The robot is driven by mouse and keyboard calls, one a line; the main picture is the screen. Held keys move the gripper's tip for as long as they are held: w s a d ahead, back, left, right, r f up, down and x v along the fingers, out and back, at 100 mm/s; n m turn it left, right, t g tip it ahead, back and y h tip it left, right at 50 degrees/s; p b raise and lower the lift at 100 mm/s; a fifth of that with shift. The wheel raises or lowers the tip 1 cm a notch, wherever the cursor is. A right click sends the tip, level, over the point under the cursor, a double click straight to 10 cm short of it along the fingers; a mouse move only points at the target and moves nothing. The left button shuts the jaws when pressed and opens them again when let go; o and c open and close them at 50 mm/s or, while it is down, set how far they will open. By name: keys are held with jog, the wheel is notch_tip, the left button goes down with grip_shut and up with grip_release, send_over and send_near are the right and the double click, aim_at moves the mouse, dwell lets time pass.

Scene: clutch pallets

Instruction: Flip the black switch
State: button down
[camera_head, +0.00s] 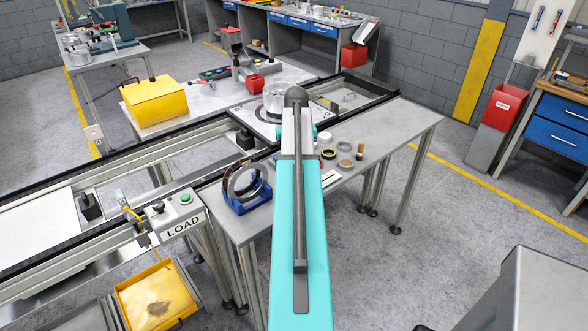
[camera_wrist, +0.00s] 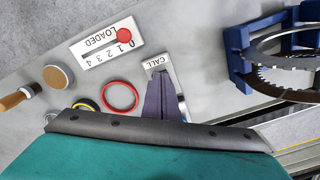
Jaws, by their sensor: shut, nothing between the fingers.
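My gripper (camera_wrist: 160,78) shows in the wrist view as a narrow dark wedge, shut and empty. Its tips are over or at a small plate marked CALL (camera_wrist: 155,63) on the grey table. The fingers cover much of this plate, and I cannot make out a black switch on it or tell whether they touch it. In the head view my own teal arm reaches forward over the table (camera_head: 385,134) and hides the gripper and the CALL plate.
Left of the fingers in the wrist view are a LOADED counter (camera_wrist: 103,44) with a red knob, a red ring (camera_wrist: 120,96) and a round tan-topped piece (camera_wrist: 58,76). A blue stand (camera_wrist: 238,52) holding toothed rings is at right. A LOAD box (camera_head: 176,213) stands at left.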

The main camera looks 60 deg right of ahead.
jog(key=shift+f, duration=0.2)
jog(key=shift+r, duration=0.15)
dwell(0.3)
notch_tip(320, 180, up, 7)
jog(key=p, duration=0.4)
jog(key=shift+p, duration=0.3)
dwell(0.4)
jog(key=shift+f, duration=0.2)
dwell(0.3)
